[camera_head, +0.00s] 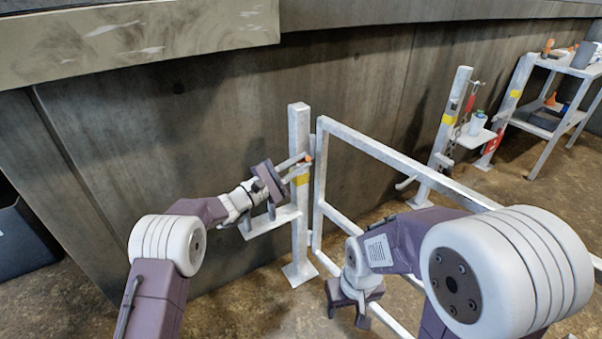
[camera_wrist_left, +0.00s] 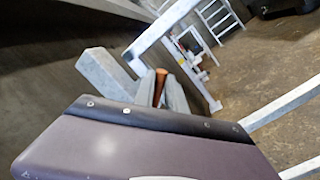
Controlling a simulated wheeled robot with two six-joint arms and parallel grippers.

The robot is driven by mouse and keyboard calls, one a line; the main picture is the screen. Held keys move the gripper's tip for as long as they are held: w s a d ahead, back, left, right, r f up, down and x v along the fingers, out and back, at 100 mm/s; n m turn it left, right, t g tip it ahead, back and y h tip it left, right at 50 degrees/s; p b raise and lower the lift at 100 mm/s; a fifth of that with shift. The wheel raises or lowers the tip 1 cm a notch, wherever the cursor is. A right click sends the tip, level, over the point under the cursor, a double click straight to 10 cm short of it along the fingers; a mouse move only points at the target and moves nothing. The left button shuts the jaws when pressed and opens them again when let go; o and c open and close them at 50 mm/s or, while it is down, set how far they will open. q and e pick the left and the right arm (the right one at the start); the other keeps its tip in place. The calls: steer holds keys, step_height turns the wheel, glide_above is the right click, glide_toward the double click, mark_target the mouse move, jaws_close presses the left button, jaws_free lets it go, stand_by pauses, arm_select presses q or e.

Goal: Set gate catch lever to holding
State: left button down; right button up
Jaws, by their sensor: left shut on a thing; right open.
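The gate catch lever, an orange-brown piece (camera_wrist_left: 160,86), sits between the grey fingers of my left gripper (camera_wrist_left: 146,84) in the left wrist view. In the head view its orange tip (camera_head: 309,157) shows at the fingertips, beside the upper part of the white gate post (camera_head: 299,225). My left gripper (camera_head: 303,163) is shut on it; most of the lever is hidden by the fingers. The white-framed gate (camera_head: 318,200) stands just right of the post. My right gripper (camera_head: 348,312) is open, low, pointing down near the gate's lower part, and appears empty.
A small white shelf (camera_head: 270,221) juts left from the post under my left gripper. A yellow band (camera_head: 301,180) marks the post. A second post (camera_head: 450,125) and a rack (camera_head: 560,110) stand at the right. A dark wall (camera_head: 200,120) rises close behind.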

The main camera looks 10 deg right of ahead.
arm_select(q)
steer(key=shift+s+d+f+m+b, duration=0.1)
steer(key=shift+s+f+m+b, duration=0.15)
steer(key=shift+m+b, duration=0.25)
steer(key=c, duration=1.4)
jaws_free()
steer(key=shift+w, duration=0.1)
steer(key=shift+o, duration=0.2)
steer(key=p+v, duration=0.3)
steer(key=v, duration=0.6)
